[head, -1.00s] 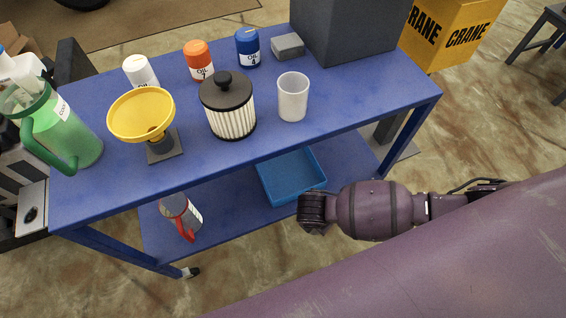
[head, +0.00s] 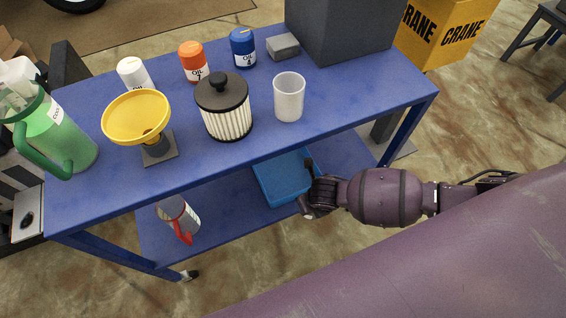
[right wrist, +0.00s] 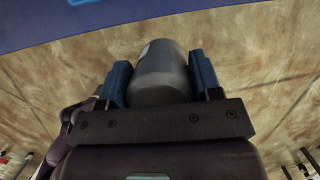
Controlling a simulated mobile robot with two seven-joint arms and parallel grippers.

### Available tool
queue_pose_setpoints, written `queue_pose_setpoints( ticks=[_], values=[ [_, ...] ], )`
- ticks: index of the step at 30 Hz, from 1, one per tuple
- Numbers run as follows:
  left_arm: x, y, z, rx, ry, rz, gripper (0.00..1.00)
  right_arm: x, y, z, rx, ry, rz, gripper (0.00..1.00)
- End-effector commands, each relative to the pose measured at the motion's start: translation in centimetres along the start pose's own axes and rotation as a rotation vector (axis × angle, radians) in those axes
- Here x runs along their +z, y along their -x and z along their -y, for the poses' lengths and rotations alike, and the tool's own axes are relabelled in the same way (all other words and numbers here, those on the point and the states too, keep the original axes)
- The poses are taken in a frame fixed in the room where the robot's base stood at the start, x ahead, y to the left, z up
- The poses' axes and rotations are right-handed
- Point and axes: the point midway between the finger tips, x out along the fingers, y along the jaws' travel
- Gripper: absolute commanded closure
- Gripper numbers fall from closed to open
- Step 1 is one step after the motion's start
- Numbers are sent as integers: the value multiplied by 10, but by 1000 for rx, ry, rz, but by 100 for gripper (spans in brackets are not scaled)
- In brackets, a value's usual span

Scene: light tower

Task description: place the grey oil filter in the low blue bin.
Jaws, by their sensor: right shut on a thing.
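The grey oil filter (right wrist: 161,72) is a smooth grey cylinder in the right wrist view, between the two blue fingers of my right gripper (right wrist: 160,66), which is shut on it. In the head view my right gripper (head: 309,189) is at the right front edge of the low blue bin (head: 283,182); the filter is mostly hidden there. The low blue bin sits on the lower shelf, its back part hidden under the tabletop. My left gripper is not in view.
The blue tabletop (head: 215,165) overhangs the bin. A red-handled jug (head: 180,217) stands on the lower shelf at left. On top are a yellow funnel (head: 137,118), a pleated black-lidded filter (head: 225,108), a white cup (head: 289,98) and several bottles.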

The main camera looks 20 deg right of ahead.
Motion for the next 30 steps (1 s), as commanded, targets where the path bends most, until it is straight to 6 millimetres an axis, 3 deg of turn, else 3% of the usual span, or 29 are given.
queue_pose_setpoints(
  ticks=[5, 18, 24, 30],
  values=[
    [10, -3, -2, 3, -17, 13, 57, 34, -15, -2, 2, -3, -5, 80],
    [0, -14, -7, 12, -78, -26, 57, 123, -40, -1, 1, -4, -6, 80],
    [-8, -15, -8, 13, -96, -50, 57, 145, -43, 0, 0, -3, -3, 80],
    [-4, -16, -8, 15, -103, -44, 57, 158, -46, -1, 0, -3, -1, 80]
  ],
)
